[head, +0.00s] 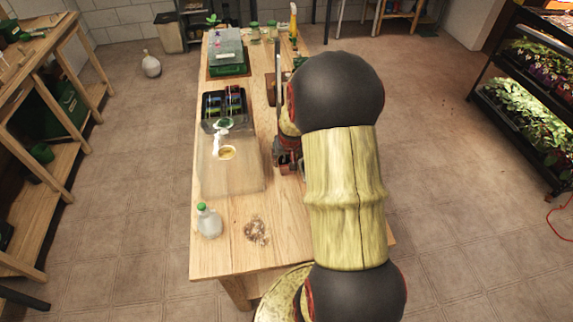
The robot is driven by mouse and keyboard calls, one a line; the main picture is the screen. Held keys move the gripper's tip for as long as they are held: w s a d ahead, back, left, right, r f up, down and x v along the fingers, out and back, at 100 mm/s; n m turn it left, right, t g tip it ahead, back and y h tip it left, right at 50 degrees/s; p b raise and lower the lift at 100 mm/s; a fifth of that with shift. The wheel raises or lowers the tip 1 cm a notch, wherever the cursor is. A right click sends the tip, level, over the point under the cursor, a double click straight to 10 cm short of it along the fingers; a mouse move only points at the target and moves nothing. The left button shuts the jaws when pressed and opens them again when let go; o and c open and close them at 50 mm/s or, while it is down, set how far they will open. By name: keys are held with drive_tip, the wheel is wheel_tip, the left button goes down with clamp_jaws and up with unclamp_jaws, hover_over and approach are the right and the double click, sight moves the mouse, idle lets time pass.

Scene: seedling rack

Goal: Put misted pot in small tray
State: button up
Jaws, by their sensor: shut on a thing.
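My gripper (287,155) is low over the right edge of the wooden bench, largely hidden behind my arm. It is shut on a small dark reddish thing, seemingly a pot, whose details are too small and covered to make out. A black tray (208,126) with dark cells or pots in it sits on the bench, left of and beyond my gripper. I cannot tell whether this is the small tray. A white spray bottle (218,143) stands just in front of the black tray.
A pale translucent sheet or tray (228,184) lies mid-bench. A green-capped jug (209,222) and a brown heap (256,231) are at the near end. A green tray with a clear cover (228,50) and small jars (254,30) stand at the far end.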

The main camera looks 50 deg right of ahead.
drive_tip(key=c, duration=0.3)
drive_tip(key=shift+c, duration=0.2)
